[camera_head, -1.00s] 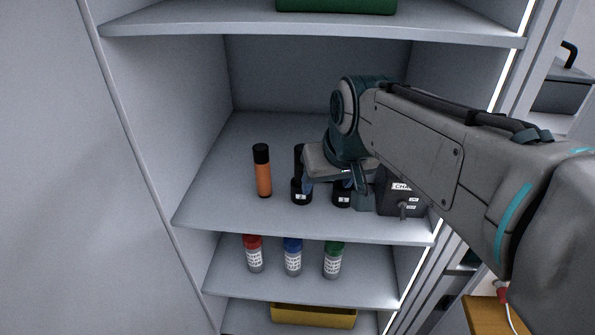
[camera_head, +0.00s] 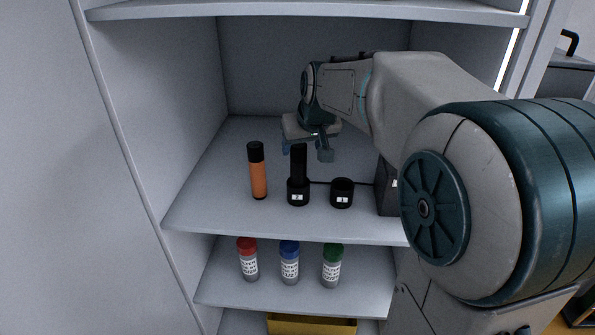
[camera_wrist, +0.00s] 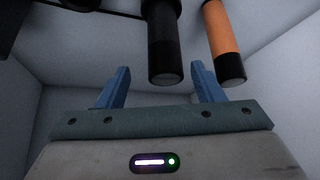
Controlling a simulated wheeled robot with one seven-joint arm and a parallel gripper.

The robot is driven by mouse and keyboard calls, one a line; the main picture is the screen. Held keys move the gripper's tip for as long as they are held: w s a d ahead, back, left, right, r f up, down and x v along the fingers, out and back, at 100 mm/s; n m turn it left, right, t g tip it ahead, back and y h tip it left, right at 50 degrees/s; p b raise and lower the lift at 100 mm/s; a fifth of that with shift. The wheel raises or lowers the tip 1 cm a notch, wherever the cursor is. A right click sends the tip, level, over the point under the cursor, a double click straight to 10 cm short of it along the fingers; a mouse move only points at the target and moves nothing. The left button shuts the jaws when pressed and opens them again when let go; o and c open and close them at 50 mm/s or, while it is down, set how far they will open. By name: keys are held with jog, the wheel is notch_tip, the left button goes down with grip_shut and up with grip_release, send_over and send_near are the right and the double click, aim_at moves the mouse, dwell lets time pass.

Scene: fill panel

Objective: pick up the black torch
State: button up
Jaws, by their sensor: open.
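The black torch (camera_head: 298,164) stands upright in a black charging cup (camera_head: 298,193) on the middle shelf. My gripper (camera_head: 306,152) is behind the torch's upper part in the head view, pointing toward the front. In the wrist view the torch (camera_wrist: 164,45) shows its end just beyond and between the two blue fingertips of my open gripper (camera_wrist: 157,82). The fingers do not visibly touch it. An orange torch with black ends (camera_head: 258,172) stands to the left; it also shows in the wrist view (camera_wrist: 219,35), just beyond the right finger.
An empty black cup (camera_head: 341,194) sits to the right, with a dark box (camera_head: 388,187) partly hidden by my arm. Red, blue and green capped bottles (camera_head: 289,262) stand on the shelf below. The upper shelf (camera_head: 300,12) is above; the left shelf area is clear.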

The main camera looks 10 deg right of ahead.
aim_at(298, 172)
jog(key=shift+a+p+x, duration=0.2)
jog(key=shift+p+x, duration=0.05)
jog(key=shift+x, duration=1.1)
jog(key=shift+a+p+x, duration=0.15)
jog(key=shift+p+x, duration=0.1)
jog(key=shift+x, duration=1.15)
jog(key=shift+s, duration=0.1)
jog(key=c, duration=1.2)
jog(key=shift+c, duration=0.5)
jog(key=shift+r, duration=0.15)
